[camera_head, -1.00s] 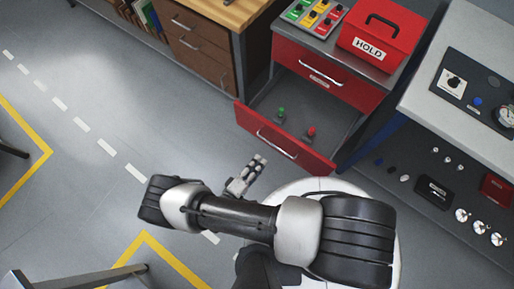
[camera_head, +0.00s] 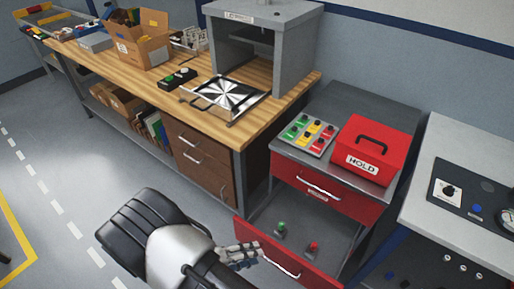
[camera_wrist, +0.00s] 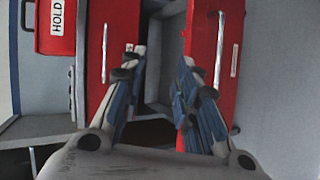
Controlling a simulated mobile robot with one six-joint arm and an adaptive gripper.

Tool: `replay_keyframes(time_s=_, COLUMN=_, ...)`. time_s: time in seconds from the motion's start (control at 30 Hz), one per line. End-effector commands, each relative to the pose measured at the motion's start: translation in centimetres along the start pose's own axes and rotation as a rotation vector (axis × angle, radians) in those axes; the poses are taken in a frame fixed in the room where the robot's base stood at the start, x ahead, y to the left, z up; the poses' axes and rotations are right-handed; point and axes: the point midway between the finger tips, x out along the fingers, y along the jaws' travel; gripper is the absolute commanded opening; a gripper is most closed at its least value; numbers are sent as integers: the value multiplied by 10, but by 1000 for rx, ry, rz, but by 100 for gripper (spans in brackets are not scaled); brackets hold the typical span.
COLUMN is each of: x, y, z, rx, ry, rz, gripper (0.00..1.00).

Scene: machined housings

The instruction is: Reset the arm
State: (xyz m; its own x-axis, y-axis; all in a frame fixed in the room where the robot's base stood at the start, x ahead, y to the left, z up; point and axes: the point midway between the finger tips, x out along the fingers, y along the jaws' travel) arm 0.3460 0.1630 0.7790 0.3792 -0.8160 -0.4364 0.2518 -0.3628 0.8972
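My gripper (camera_head: 246,254) is at the bottom of the head view, to the left of the open lower drawer's front. In the wrist view my gripper (camera_wrist: 158,70) has its two fingers spread apart with nothing between them, so it is open and empty. The fingers point towards the red drawer cabinet, which appears turned on its side there. My arm enters from the bottom of the head view, and its large dark joint covers part of the floor.
The red cabinet's lower drawer (camera_head: 275,262) stands open with a green and a red knobbed part inside. A red HOLD box (camera_head: 375,150) and a tray of coloured parts (camera_head: 308,135) sit on top. A wooden workbench (camera_head: 130,75) stands behind; floor at left is clear.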

Motion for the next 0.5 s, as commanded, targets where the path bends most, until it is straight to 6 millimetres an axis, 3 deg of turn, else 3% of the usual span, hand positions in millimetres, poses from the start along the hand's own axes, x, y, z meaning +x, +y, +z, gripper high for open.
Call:
replay_keyframes(time_s=0.03, x=-5, y=25, z=-4, rx=26, ry=-45, rz=-49, gripper=29)
replay_keyframes(time_s=0.23, x=-14, y=110, z=3, rx=86, ry=-192, rz=-242, gripper=29)
replay_keyframes(time_s=0.5, x=-20, y=212, z=39, rx=195, ry=-283, rz=-523, gripper=29)
